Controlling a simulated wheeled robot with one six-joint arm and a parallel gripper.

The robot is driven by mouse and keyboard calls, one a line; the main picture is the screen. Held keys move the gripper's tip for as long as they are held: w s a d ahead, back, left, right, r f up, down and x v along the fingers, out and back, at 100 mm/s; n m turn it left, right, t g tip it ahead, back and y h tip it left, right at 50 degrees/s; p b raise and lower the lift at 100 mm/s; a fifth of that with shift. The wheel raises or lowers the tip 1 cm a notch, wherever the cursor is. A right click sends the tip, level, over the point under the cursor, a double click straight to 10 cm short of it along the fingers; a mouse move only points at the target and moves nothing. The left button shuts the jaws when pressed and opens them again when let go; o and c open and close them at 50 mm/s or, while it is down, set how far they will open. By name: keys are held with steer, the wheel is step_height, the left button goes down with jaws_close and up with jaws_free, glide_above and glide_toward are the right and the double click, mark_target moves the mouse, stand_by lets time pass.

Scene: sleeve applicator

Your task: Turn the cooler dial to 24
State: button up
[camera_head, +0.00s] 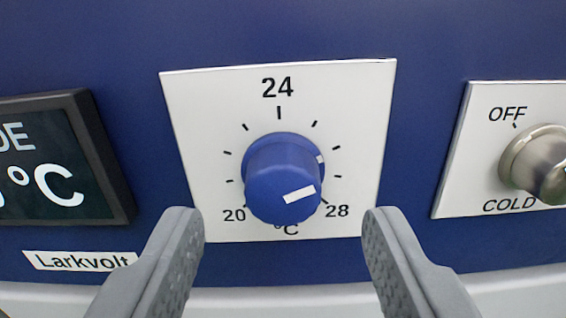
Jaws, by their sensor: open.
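The cooler dial is a round blue knob (270,180) on a white square plate (190,110) in the head camera view. The plate is marked 24 at the top, 20 at lower left and 28 at lower right, with tick marks between. The knob's white pointer line (299,194) and the white mark on its rim point right and slightly up, to the ticks between 24 and 28. My gripper (283,223) is open, with one grey finger to each side of the knob, low in the view. Neither finger appears to touch the knob.
A dark display (50,165) showing °C is at left, above a Larkvolt label (80,260). A metal knob (535,165) on a white OFF/COLD plate (475,150) is at right.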

mark_target(283, 184)
steer(key=shift+w, duration=1.25)
steer(key=c, duration=1)
